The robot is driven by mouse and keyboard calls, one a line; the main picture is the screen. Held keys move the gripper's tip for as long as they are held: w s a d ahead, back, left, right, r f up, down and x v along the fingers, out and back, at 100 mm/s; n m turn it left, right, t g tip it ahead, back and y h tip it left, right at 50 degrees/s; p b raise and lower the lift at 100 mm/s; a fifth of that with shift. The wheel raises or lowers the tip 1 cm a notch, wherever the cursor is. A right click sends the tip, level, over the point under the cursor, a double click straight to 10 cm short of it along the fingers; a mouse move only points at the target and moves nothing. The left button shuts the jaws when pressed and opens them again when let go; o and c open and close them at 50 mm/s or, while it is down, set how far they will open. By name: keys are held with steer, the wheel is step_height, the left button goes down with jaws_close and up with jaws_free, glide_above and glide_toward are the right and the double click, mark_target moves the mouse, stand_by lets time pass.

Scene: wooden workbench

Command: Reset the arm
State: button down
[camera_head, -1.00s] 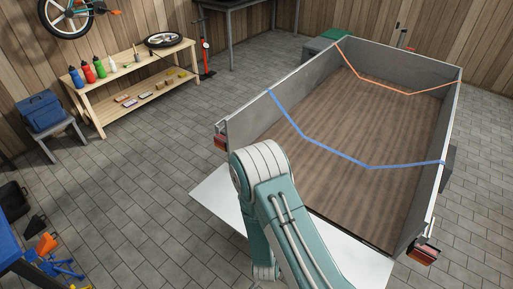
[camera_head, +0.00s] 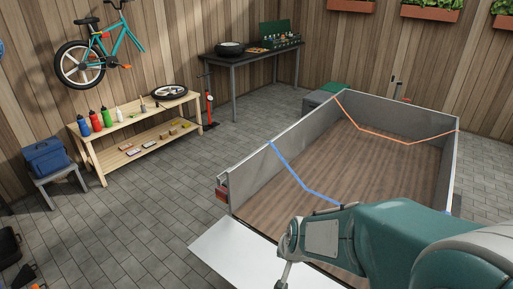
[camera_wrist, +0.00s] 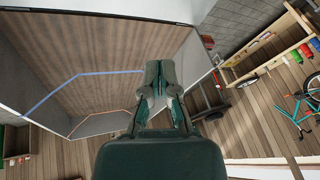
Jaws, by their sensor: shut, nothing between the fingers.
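My arm reaches in from the lower right in the head view. My gripper (camera_head: 284,268) is at its end, over the lowered white tailgate (camera_head: 235,250) of the trailer. In the wrist view my gripper (camera_wrist: 160,66) is shut and empty, with the fingers together. The trailer bed has a brown wooden floor (camera_head: 400,165) and grey side walls, and my arm hides its near right part. Nothing touches the fingers.
A blue strap (camera_head: 290,168) and an orange strap (camera_head: 385,135) cross the trailer. A wooden workbench (camera_head: 143,125) with bottles stands at left. A blue bag (camera_head: 46,157) sits on a stool. The paved floor (camera_head: 130,215) between is clear.

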steer(key=s+d+r+n, duration=0.1)
steer(key=s+d+r, duration=0.3)
steer(key=s+r, duration=0.4)
steer(key=s+d+r+n+h, duration=0.1)
steer(key=s+d+r+n, duration=0.1)
steer(key=s+d+r, duration=0.2)
steer(key=s+r, duration=0.3)
steer(key=s, duration=0.1)
steer(key=shift+d+r+t+h, duration=0.3)
steer(key=shift+r, duration=0.1)
stand_by(1.2)
